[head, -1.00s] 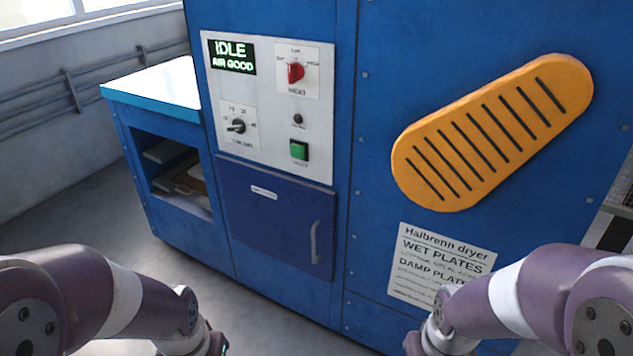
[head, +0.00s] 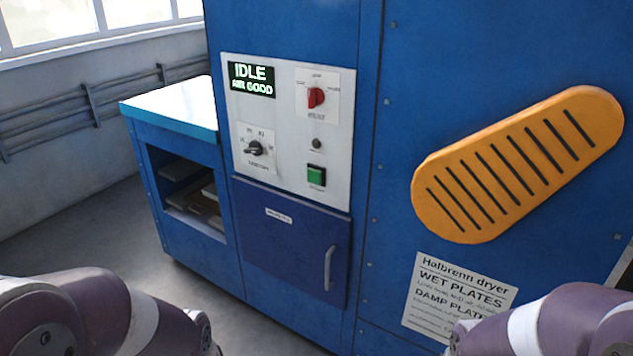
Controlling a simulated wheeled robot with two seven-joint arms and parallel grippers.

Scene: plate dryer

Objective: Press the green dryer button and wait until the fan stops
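The display (head: 251,79) above reads "IDLE" and "AIR GOOD". A red heat knob (head: 316,97) sits at the panel's upper right and a black timer knob (head: 254,148) at its left. A small dark round indicator (head: 317,143) is above the button. The panel is on the blue dryer (head: 300,20). My arms show at the bottom left and bottom right, but both grippers are below the picture. Nothing touches the button.
Below the panel is a shut dark blue door (head: 290,248) with a vertical handle. A white-topped side shelf (head: 172,108) holds several flat items. An orange slotted cover (head: 520,165) and a printed notice (head: 458,295) are to the right. The floor at left is clear.

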